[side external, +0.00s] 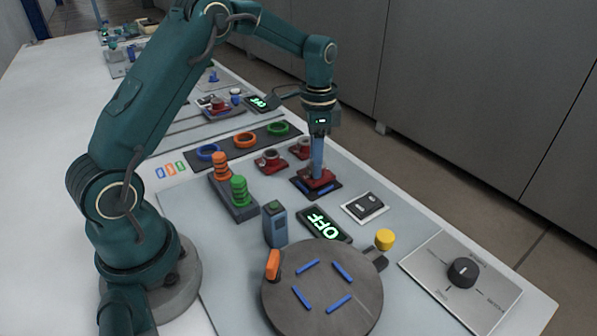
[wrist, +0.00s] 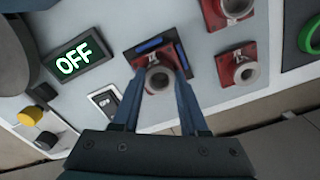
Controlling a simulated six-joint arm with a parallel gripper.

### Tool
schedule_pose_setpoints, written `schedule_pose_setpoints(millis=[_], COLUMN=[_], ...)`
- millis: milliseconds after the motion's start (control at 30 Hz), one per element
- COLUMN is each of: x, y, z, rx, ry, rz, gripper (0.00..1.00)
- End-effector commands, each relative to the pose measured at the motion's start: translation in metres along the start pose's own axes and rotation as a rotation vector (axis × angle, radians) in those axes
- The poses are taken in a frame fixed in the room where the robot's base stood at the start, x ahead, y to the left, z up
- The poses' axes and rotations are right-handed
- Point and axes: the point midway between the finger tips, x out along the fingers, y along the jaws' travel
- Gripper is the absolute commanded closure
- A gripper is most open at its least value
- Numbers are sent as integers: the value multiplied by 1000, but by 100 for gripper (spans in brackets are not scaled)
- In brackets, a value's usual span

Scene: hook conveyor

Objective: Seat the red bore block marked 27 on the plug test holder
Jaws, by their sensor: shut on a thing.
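My gripper (side external: 317,168) points straight down, its blue fingers shut on a red block with a grey round bore (side external: 318,177). In the wrist view the block (wrist: 157,58) sits between the fingertips (wrist: 159,76); its marking is too small to read as a number. A dark holder plate with blue strips (side external: 330,190) is directly under the block. In the wrist view the holder (wrist: 182,47) shows around the block's far side. The block looks level and at or just above the plate; I cannot tell whether it is fully down.
Two other red bore blocks (side external: 269,161) (side external: 300,148) stand beside the holder. An OFF display (side external: 323,225) and a rocker switch (side external: 365,207) lie close in front. Orange and green ring stacks (side external: 239,191), a grey post (side external: 274,225) and a round turntable (side external: 322,300) stand nearby.

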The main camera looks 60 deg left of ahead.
Motion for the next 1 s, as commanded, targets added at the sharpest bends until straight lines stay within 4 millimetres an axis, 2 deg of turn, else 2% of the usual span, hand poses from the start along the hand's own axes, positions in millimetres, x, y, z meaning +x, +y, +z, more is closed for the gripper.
schedule_pose_setpoints(millis=[1000], x=[5], y=[0], z=[0], rx=[0], ry=[0], rz=[0], gripper=[100])
